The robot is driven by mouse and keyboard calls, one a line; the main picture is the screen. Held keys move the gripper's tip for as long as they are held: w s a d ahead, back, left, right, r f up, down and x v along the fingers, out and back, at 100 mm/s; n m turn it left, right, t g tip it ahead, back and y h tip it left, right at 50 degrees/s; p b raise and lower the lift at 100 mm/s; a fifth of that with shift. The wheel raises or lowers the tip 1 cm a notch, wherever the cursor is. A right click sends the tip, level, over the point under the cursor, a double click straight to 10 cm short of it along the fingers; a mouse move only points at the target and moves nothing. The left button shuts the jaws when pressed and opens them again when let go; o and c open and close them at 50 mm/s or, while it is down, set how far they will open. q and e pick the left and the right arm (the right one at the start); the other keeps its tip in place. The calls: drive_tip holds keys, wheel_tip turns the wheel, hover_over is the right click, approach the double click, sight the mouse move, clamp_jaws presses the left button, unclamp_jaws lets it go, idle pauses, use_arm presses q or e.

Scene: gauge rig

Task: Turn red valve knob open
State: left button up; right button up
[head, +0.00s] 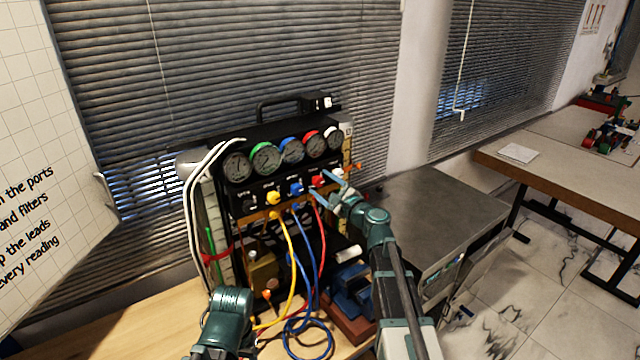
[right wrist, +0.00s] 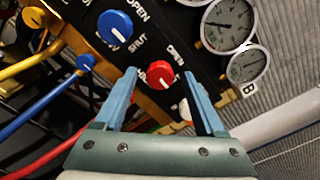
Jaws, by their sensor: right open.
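The red valve knob (head: 318,181) is on the black front panel of the gauge rig, below the row of gauges. In the right wrist view the red knob (right wrist: 165,74) shows a short white pointer mark, with lettering beside it partly hidden. My right gripper (head: 319,183) is at the panel with its fingers spread. In the right wrist view the blue fingertips of the right gripper (right wrist: 159,73) lie on either side of the red knob, with gaps between; contact is not visible. Part of my left arm shows at the bottom of the head view; its fingers do not.
A blue knob (right wrist: 115,27) marked OPEN and SHUT is beside the red one, and a yellow knob (head: 273,198) is farther left. A white knob (head: 337,174) is to the right. Blue, yellow and red hoses (head: 321,240) hang below. A grey bench (head: 430,215) stands right.

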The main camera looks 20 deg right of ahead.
drive_tip(key=shift+w+a, duration=0.25)
drive_tip(key=shift+w, duration=0.45)
clamp_jaws()
